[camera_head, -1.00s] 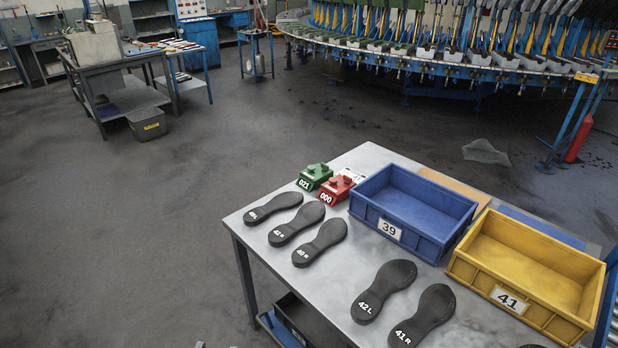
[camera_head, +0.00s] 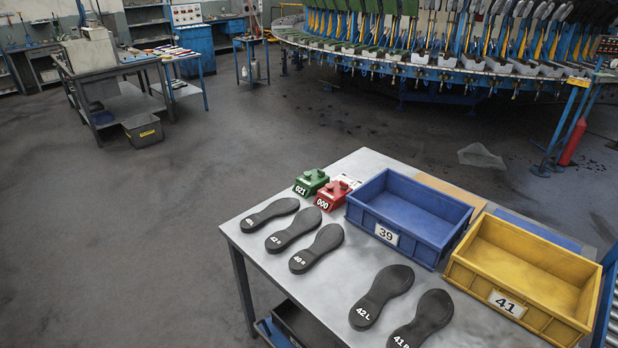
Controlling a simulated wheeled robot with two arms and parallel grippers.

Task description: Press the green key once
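A small green counter box (camera_head: 311,182) with a raised key on top and the label 021 stands near the back left edge of the metal table (camera_head: 262,246). A red counter box (camera_head: 333,195) of the same shape, labelled 000, stands just to its right and a little nearer. Neither of my grippers shows in the head view. Nothing covers the green box or its key.
Several black soles, such as the one marked 40 R (camera_head: 317,248), lie on the table before the counters. A blue crate 39 (camera_head: 385,235) and a yellow crate 41 (camera_head: 506,303) stand to the right. Open floor lies to the left.

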